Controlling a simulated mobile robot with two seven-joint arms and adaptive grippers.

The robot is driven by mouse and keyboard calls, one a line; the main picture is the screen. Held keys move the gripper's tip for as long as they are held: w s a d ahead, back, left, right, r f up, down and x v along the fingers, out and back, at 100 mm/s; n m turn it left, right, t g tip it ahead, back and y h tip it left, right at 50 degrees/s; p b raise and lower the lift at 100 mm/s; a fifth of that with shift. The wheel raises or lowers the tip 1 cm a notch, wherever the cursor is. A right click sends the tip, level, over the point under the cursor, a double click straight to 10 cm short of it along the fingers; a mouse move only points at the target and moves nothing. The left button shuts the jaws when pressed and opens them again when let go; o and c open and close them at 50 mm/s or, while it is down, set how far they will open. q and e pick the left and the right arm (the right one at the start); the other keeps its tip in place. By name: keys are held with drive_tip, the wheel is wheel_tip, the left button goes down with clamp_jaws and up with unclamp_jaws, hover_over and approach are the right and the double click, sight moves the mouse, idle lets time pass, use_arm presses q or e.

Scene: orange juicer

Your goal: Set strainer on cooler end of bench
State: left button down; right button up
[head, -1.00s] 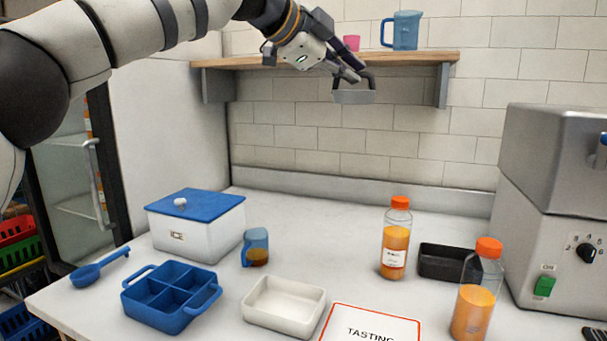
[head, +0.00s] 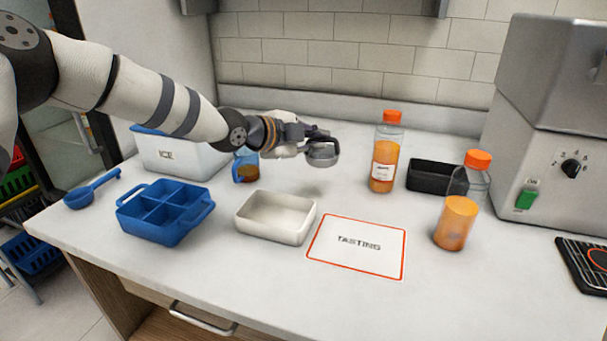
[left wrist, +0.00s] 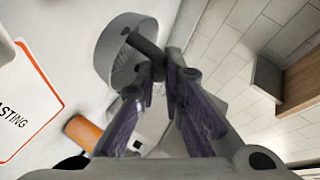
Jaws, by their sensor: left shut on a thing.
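The strainer (head: 322,154) is a small grey metal bowl with a dark handle. My left gripper (head: 308,137) is shut on its handle and holds it above the bench (head: 340,200), behind the white tray. In the left wrist view the round strainer (left wrist: 118,62) shows beyond the fingertips of my left gripper (left wrist: 165,62), with the dark handle between them. The cooler (head: 170,153) is a white box marked ICE with a blue lid, at the back left of the bench, partly hidden by my left arm. My right gripper is not in view.
Near the cooler are a small blue cup (head: 245,168), a blue divided caddy (head: 165,222) and a blue scoop (head: 92,190). A white tray (head: 270,233) and a TASTING card (head: 357,262) lie in front. Juice bottles (head: 387,160) and a black tray (head: 432,174) are right.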

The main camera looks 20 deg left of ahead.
use_arm(q)
drive_tip(key=shift+g, duration=0.3)
drive_tip(key=w+a+f+b, duration=0.1)
drive_tip(key=f, duration=0.1)
drive_tip(key=w+a+f+b, duration=0.1)
drive_tip(key=f, duration=0.2)
drive_tip(key=w+a+f, duration=0.1)
drive_tip(key=f, duration=0.2)
drive_tip(key=shift+a+f+b, duration=0.2)
drive_tip(key=shift+b, duration=0.2)
drive_tip(key=shift+w+a, duration=0.15)
drive_tip(key=shift+a, duration=0.05)
drive_tip(key=shift+a+f+b, duration=0.15)
drive_tip(key=shift+f+b, duration=0.15)
drive_tip(key=shift+f, duration=0.5)
drive_tip(key=shift+w+f, duration=0.15)
drive_tip(key=shift+f, duration=0.15)
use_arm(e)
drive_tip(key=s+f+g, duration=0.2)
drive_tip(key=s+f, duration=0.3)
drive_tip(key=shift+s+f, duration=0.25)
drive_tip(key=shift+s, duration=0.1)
use_arm(q)
drive_tip(key=shift+f, duration=0.2)
drive_tip(key=c, duration=1.7)
unclamp_jaws()
